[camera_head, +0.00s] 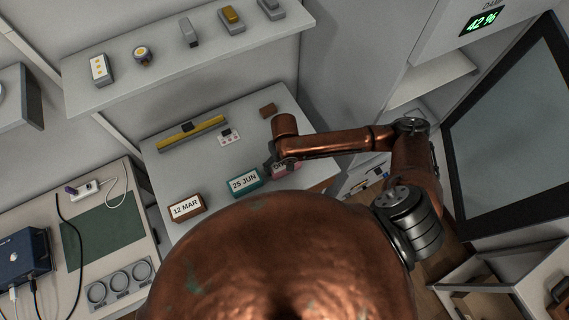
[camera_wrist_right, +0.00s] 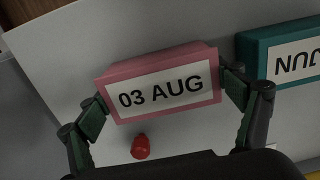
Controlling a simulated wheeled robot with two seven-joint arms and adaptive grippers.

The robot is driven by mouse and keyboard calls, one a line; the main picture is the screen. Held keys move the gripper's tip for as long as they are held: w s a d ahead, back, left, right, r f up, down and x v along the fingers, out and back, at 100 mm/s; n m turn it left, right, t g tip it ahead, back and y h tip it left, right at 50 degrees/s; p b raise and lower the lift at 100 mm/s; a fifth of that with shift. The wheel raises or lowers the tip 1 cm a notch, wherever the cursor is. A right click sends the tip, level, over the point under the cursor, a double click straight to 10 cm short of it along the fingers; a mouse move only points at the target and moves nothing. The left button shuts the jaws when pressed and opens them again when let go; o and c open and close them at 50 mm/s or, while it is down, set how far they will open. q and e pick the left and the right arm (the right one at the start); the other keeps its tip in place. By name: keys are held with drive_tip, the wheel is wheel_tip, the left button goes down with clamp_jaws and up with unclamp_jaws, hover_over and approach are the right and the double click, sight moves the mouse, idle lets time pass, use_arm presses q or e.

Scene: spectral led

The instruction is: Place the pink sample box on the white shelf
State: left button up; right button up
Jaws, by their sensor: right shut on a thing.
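The pink sample box (camera_wrist_right: 158,82), with a white label reading 03 AUG, sits between the fingers of my right gripper (camera_wrist_right: 166,102), which is shut on its two ends. In the head view only part of the pink box (camera_head: 287,169) shows beside my right gripper (camera_head: 276,164); the arm hides the rest. I cannot tell whether the box touches the table. A pale wall shelf (camera_head: 170,65) holding several small devices is at the upper left. A white shelf board (camera_head: 432,80) is in the cabinet at the right. My left gripper is not in view.
A teal box (camera_head: 244,181) labelled 25 JUN and a brown box (camera_head: 187,207) labelled 12 MAR stand on the grey table (camera_head: 165,165). A yellow bar-shaped tool (camera_head: 192,132) and a brown block (camera_head: 268,110) lie behind. A small red thing (camera_wrist_right: 140,146) is near the pink box.

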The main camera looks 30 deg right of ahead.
drive_tip(key=o, duration=1.3)
drive_tip(key=shift+c, duration=0.2)
